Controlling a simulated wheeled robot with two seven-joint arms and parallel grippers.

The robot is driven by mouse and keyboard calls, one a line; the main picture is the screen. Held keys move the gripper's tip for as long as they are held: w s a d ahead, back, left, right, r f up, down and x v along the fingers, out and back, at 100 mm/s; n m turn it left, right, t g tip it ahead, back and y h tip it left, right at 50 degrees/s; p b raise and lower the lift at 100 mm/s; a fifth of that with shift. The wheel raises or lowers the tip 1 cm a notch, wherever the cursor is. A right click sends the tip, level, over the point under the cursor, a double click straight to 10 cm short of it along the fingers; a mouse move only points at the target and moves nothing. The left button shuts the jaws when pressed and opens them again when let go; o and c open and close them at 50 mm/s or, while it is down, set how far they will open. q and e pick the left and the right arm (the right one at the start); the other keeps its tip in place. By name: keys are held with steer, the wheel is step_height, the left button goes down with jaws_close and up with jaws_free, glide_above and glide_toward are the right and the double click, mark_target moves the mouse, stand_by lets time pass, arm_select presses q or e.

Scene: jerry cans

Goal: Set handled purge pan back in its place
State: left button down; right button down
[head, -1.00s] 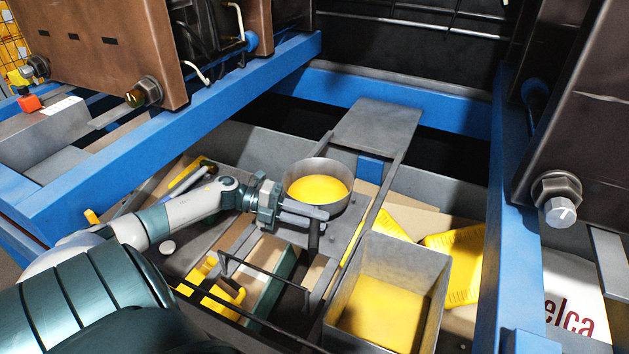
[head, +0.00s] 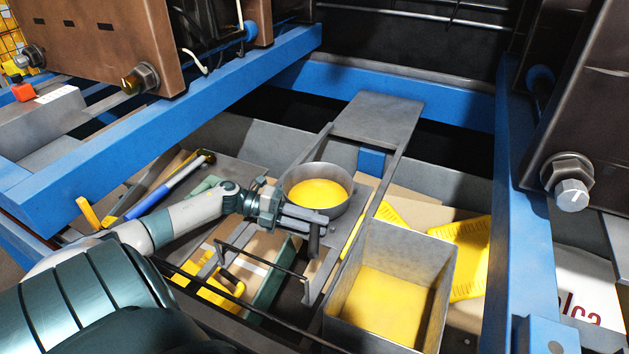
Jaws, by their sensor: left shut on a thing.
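The handled purge pan (head: 318,188) is a round grey metal pan with yellow material inside, in the middle of the head view. It appears level and sits at the grey metal rack (head: 380,118); I cannot tell whether it rests on the rack or hangs just above it. My left gripper (head: 303,219) is at the pan's near side, shut on its handle (head: 314,240), which points down below the fingers. The fingers partly hide the pan's near wall. My right gripper is not in view.
A square metal bin (head: 390,285) with yellow material stands right of the pan. Yellow parts (head: 460,258) lie behind it. A blue-handled tool (head: 170,187) lies at left. Blue frame beams (head: 515,200) and brown machine blocks (head: 95,40) enclose the area.

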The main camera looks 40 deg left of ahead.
arm_select(q)
steer(key=shift+f+b, duration=0.5)
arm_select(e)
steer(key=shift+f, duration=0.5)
arm_select(q)
steer(key=c, duration=1.5)
jaws_free()
steer(key=shift+f, duration=0.1)
steer(key=shift+a, duration=0.15)
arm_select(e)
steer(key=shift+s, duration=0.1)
